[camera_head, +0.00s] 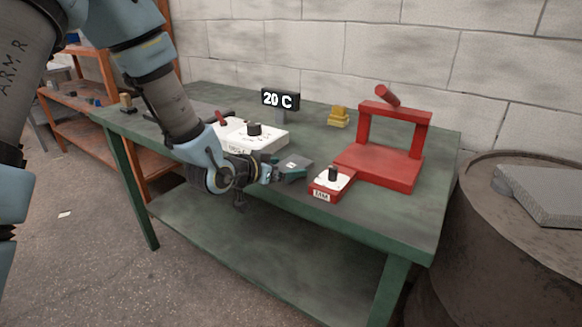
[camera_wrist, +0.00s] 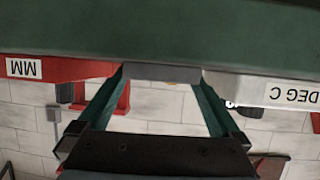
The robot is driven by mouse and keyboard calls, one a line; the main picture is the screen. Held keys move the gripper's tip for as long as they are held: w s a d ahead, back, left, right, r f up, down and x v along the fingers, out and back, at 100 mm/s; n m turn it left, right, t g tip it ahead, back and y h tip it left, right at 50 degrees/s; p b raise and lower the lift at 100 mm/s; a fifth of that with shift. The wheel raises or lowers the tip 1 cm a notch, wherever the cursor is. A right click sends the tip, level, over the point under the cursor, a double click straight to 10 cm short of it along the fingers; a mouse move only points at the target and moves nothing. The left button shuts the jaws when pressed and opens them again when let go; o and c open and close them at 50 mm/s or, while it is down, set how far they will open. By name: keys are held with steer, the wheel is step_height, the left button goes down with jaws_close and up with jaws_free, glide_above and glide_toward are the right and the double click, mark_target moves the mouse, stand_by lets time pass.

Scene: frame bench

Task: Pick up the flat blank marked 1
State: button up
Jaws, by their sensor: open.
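A flat dark grey blank (camera_head: 296,162) lies near the front edge of the green bench, between the white box and the red dial box. It has a small white mark on top, too small to read. My gripper (camera_head: 284,172) is low at the bench's front edge, right at the blank. In the wrist view the two teal fingers (camera_wrist: 161,85) are open. The grey edge of the blank (camera_wrist: 162,72) shows between their tips, one finger to each side. I cannot tell whether either finger touches it. The arm and fingers hide part of the blank in the head view.
A white box (camera_head: 268,143) with a dark knob is left of the blank. A red box (camera_head: 326,186) with a dial is close on its right. The bench's right front (camera_head: 395,225) is clear.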

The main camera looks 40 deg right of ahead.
steer(key=shift+c, duration=0.2)
steer(key=c, duration=1.2)
steer(key=shift+c, duration=0.2)
steer(key=shift+r, duration=0.15)
